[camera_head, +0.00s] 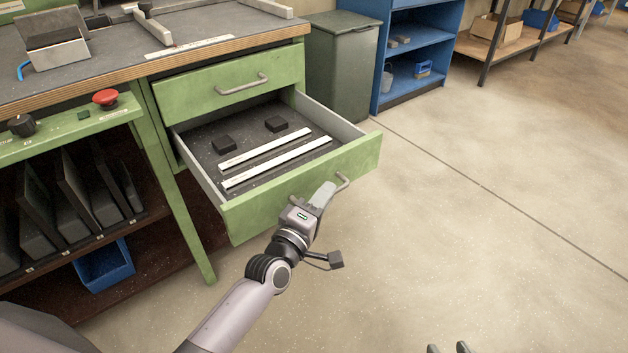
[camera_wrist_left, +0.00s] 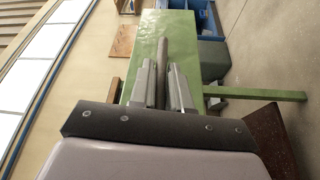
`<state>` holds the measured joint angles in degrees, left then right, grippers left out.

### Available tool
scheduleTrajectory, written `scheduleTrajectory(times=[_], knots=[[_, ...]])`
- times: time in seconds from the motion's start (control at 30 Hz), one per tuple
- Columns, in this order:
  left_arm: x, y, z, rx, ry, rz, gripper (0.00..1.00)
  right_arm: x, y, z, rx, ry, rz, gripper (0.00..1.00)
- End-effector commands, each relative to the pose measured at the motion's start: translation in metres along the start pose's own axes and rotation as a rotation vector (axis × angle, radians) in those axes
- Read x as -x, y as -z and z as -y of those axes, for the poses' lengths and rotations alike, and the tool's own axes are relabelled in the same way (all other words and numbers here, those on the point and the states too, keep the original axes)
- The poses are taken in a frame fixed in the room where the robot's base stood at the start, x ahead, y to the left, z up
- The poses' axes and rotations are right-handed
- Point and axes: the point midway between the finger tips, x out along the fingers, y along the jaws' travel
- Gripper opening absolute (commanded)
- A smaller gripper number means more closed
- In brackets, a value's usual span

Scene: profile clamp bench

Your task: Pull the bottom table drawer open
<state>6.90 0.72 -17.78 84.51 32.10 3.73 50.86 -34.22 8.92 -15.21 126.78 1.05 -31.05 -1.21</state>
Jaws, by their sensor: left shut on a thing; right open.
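The bottom drawer (camera_head: 300,183) of the green bench stands pulled well out, and its inside shows. Its front is green and has a grey bar handle (camera_head: 343,181). My left gripper (camera_head: 324,192) is shut on this handle and partly hides it. In the left wrist view the handle (camera_wrist_left: 163,55) lies between the two fingers of the left gripper (camera_wrist_left: 164,82), against the green drawer front (camera_wrist_left: 182,24). Only the fingertips of my right gripper (camera_head: 448,348) show at the bottom edge of the head view. They are apart, with nothing between them.
Two pale strips (camera_head: 265,148) and two dark blocks (camera_head: 276,124) lie in the drawer. The upper drawer (camera_head: 225,90) is closed. A grey-green bin (camera_head: 343,70) and a blue shelf (camera_head: 420,45) stand behind. The floor (camera_head: 480,200) to the right is clear.

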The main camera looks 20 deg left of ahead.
Motion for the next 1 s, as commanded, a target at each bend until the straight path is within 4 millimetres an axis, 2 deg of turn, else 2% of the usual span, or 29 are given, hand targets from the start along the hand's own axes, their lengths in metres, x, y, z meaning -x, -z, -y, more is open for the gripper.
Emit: scheduleTrajectory(times=[0.23, 0.63, 0.67, 0.7, 1.0], knots=[[0.0054, -0.0128, -0.0026, 0.0, 0.001, 0.001, 0.0, 0.0018, -0.0026, -0.0036, -0.01, -0.008, 0.015, 0.43], [0.0059, -0.014, -0.002, 0.0, 0.001, 0.001, 0.0, 0.0016, -0.0032, -0.0042, -0.011, -0.009, 0.015, 0.43], [0.0059, -0.014, -0.002, 0.0, 0.001, 0.001, 0.27, 0.0016, -0.0033, -0.0042, -0.011, -0.009, 0.015, 0.43], [0.0059, -0.0139, -0.002, 0.0, 0.001, 0.001, 0.38, 0.0016, -0.0033, -0.0042, -0.011, -0.009, 0.015, 0.43], [0.0063, -0.0134, -0.0024, -0.001, 0.0, 0.0, 0.38, 0.0018, -0.0032, -0.0041, -0.011, -0.009, 0.016, 0.43]])
